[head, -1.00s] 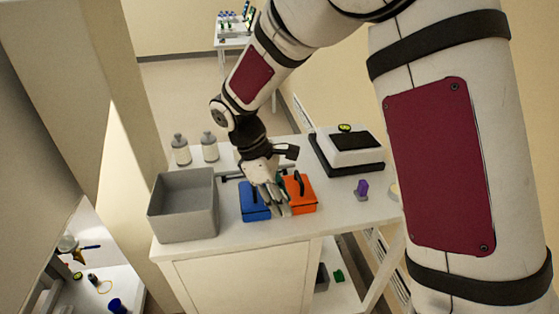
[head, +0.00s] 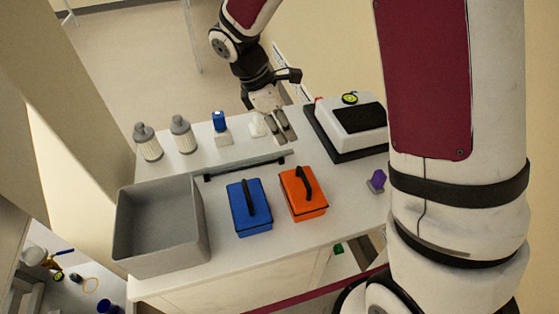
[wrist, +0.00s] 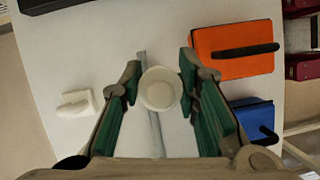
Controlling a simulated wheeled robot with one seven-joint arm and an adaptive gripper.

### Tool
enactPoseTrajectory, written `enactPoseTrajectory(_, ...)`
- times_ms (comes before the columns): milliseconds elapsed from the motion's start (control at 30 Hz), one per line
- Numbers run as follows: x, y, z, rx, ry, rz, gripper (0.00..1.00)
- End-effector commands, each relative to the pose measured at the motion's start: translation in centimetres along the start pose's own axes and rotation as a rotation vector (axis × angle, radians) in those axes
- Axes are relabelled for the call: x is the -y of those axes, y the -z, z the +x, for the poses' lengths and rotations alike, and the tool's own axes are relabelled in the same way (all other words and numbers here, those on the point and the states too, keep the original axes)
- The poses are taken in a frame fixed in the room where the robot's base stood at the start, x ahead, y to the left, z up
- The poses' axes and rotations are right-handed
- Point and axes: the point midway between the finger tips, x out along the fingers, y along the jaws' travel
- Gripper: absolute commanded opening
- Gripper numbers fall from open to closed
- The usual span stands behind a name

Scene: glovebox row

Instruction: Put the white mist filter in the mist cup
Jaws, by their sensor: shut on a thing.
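My gripper (wrist: 160,78) is shut on a white round piece (wrist: 160,92), which looks like the mist filter. It sits between the green-padded fingers. In the head view my gripper (head: 281,138) is over the back of the table, behind the orange box, and its fingers hide the held piece. A small white piece (head: 257,125) stands on the table just left of the fingers; it also shows in the wrist view (wrist: 76,103), apart from the gripper. Left of it is a blue-topped piece on a white base (head: 221,128). I cannot tell which piece is the mist cup.
A blue box (head: 249,212) and an orange box (head: 303,199) stand in front of a dark bar (head: 245,168). A grey bin (head: 160,225) and two grey-capped bottles (head: 147,142) are left. A scale (head: 350,130) and a purple piece (head: 376,180) are right.

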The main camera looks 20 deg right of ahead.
Motion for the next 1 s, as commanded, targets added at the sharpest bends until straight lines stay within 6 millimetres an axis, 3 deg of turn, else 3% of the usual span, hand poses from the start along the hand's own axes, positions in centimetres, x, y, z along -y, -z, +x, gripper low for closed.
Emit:
enactPoseTrajectory(133,-1.4,-3.5,1.3,0.005,-0.040,-0.112,0.10)
enactPoseTrajectory(300,-2.0,-5.2,2.5,0.011,-0.063,-0.191,0.10)
enactPoseTrajectory(600,-2.0,-3.6,7.1,0.012,-0.064,-0.202,0.10)
enactPoseTrajectory(867,-2.0,-2.8,8.9,0.012,-0.065,-0.201,0.10)
enactPoseTrajectory(1000,-2.0,-2.1,10.8,0.013,-0.063,-0.202,0.10)
